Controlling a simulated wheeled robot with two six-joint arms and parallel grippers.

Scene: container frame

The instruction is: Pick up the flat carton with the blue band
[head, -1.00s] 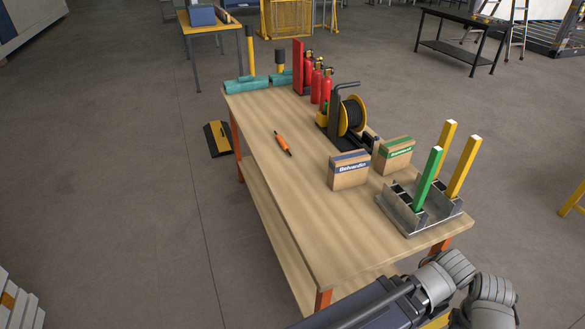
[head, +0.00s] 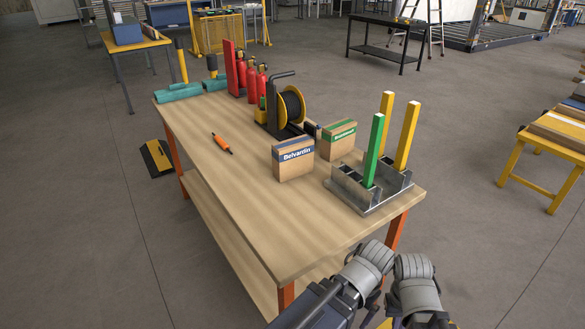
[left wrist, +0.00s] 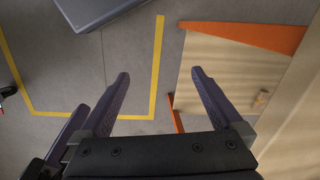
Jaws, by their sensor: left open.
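The carton with the blue band (head: 294,160) stands upright on the wooden table in the head view, its printed face towards me. A similar carton with a green band (head: 338,141) stands just behind it to the right. My left gripper (left wrist: 160,76) is open and empty in the left wrist view, over the floor beside an orange-edged table part. Neither carton shows in that view. In the head view only grey arm parts of mine show at the bottom, in front of the table's near end. I cannot make out my right gripper.
On the table (head: 235,190), a metal holder with green and yellow posts (head: 360,195) stands right of the cartons. A cable reel (head: 291,105) and red extinguishers (head: 250,78) stand behind. An orange tool (head: 222,144) lies to the left. The table's near left part is clear.

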